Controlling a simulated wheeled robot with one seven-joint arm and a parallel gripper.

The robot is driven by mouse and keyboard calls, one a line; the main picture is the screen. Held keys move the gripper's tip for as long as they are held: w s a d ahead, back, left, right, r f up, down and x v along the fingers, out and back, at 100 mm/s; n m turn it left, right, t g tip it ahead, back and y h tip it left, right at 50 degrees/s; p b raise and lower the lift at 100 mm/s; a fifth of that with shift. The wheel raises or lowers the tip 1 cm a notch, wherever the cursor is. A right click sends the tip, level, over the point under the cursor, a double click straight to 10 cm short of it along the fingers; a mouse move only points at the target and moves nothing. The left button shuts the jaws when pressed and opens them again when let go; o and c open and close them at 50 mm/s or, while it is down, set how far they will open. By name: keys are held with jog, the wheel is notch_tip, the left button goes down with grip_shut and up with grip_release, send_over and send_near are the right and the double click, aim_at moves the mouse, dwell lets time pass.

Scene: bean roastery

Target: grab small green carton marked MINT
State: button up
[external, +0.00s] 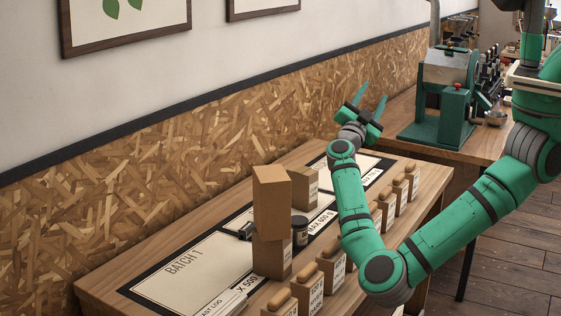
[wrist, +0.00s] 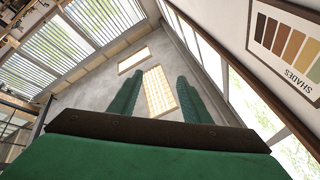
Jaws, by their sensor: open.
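I see no small green carton marked MINT in either view. My gripper (external: 373,94) is open and empty, raised above the far part of the wooden counter (external: 108,286) in the external view, its fingers pointing upward. In the wrist view both fingers of my gripper (wrist: 160,78) stand apart with only wall and windows behind them. On the counter a tall brown box (external: 271,199) is stacked on another brown box (external: 271,257), with a further brown box (external: 303,186) behind. These could hide small things.
A dark jar (external: 300,231) stands beside the stack. Several cork-topped containers (external: 332,266) line the counter's front edge, near my arm. A white BATCH 1 mat (external: 190,268) has bare room. A green roasting machine (external: 447,90) stands on the far table.

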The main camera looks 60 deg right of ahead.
jog(key=w+a+f+n+y, duration=0.1)
jog(key=a+f+n+y, duration=0.1)
jog(key=f, duration=0.7)
jog(key=w+a+f+n+y, duration=0.1)
jog(key=a+f+y, duration=0.3)
jog(key=f, duration=0.5)
jog(key=w+a+f+n+y, duration=0.2)
jog(key=a+f+n+y, duration=0.1)
jog(key=f, duration=0.7)
jog(key=shift+a+n, duration=0.4)
jog(key=shift+n, duration=0.2)
jog(key=shift+s+a+f+y, duration=0.1)
jog(key=shift+f+y, duration=0.2)
jog(key=x, duration=1)
jog(key=shift+s+d, duration=0.2)
jog(key=shift+d, duration=0.05)
grip_shut()
